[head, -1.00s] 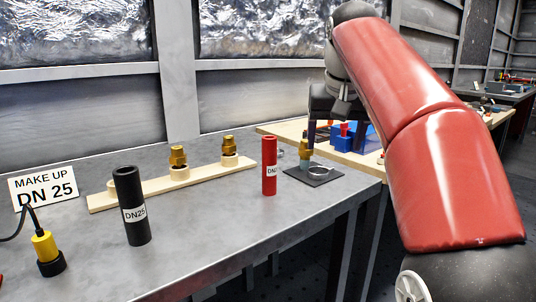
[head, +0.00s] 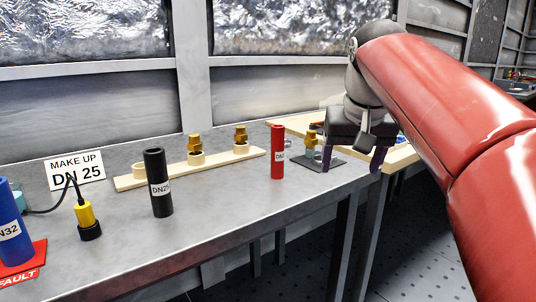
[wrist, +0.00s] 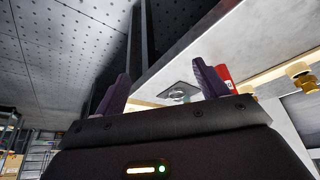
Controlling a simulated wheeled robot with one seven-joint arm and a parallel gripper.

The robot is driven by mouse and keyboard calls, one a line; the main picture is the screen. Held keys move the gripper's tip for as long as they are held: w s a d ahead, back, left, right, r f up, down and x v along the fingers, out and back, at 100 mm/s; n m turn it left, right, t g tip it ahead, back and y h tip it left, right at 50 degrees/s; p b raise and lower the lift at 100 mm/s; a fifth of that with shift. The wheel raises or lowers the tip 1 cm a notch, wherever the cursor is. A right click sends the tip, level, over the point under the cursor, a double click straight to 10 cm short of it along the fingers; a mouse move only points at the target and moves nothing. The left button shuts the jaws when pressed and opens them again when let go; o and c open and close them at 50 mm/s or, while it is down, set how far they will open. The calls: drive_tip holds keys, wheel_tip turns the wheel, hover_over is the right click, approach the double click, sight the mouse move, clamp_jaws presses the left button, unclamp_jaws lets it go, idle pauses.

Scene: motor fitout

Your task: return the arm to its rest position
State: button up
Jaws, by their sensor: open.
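My gripper (head: 354,160) is open and empty beside the right end of the metal bench. My red arm reaches in from the right. In the wrist view the two purple fingers of my gripper (wrist: 160,92) stand apart with nothing between them held. Just left of the gripper in the head view, a dark square mat (head: 322,167) on the bench carries a brass fitting (head: 311,140). The mat also shows in the wrist view (wrist: 172,88). One finger partly covers the mat's right side in the head view.
A red DN25 cylinder (head: 277,150) stands left of the mat, and a black DN25 cylinder (head: 158,184) further left. A wooden rack (head: 215,163) holds brass fittings. A blue cylinder (head: 12,225), yellow plug (head: 86,216) and MAKE UP sign (head: 75,170) are at left. Open floor (head: 410,240) lies right.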

drive_tip(key=s+f, duration=1.9)
drive_tip(key=f, duration=0.5)
drive_tip(key=shift+s+d+n+t, duration=0.15)
drive_tip(key=shift+s+n+t, duration=0.15)
drive_tip(key=shift+n+t, duration=0.1)
drive_tip(key=shift+f, duration=0.1)
